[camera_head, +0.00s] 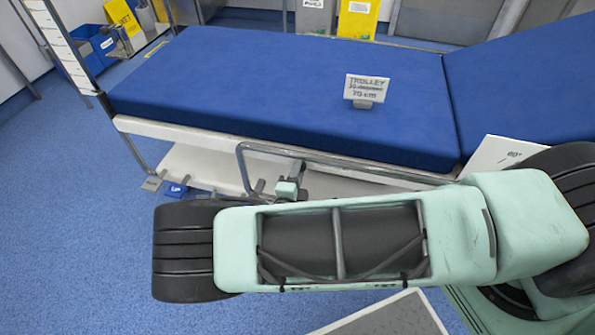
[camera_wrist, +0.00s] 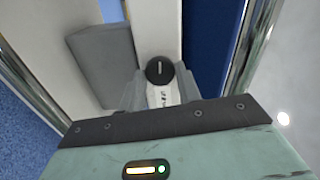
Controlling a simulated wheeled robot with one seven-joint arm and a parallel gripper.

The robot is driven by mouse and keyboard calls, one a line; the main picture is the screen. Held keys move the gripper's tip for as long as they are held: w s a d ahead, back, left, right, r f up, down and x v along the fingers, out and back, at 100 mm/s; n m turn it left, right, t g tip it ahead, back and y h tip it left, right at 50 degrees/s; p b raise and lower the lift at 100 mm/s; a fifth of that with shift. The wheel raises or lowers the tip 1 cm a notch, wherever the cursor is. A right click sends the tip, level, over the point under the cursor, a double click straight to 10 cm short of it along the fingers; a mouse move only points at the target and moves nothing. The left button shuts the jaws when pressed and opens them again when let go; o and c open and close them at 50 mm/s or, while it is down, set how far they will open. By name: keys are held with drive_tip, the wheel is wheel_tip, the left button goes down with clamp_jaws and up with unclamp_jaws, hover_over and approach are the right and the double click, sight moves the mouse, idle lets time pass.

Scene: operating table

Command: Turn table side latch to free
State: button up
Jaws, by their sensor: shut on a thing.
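In the wrist view, the side latch shows as a round black knob (camera_wrist: 159,70) with a white line on it and a pale lever (camera_wrist: 162,97) with small dark marks below. My gripper (camera_wrist: 160,88) has its grey fingers on either side of the lever, shut on it. The black knob sits just beyond the fingertips. In the head view, the operating table (camera_head: 290,95) has a blue padded top and a bent metal side rail (camera_head: 242,165) along its near side. My arm covers much of the area below the rail, and the latch cannot be made out clearly there.
A white card (camera_head: 497,152) is at the right by my arm. Blue and yellow bins stand at the back. Blue floor (camera_head: 70,200) is clear at the left. Metal tubes flank my gripper in the wrist view.

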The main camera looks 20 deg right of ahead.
drive_tip(key=shift+f+n, duration=0.1)
drive_tip(key=shift+n, duration=0.6)
drive_tip(key=o, duration=1)
drive_tip(key=shift+c, duration=0.2)
drive_tip(key=p+v, duration=0.1)
drive_tip(key=v, duration=1.6)
drive_tip(key=shift+s+a, duration=0.15)
drive_tip(key=shift+s, duration=0.05)
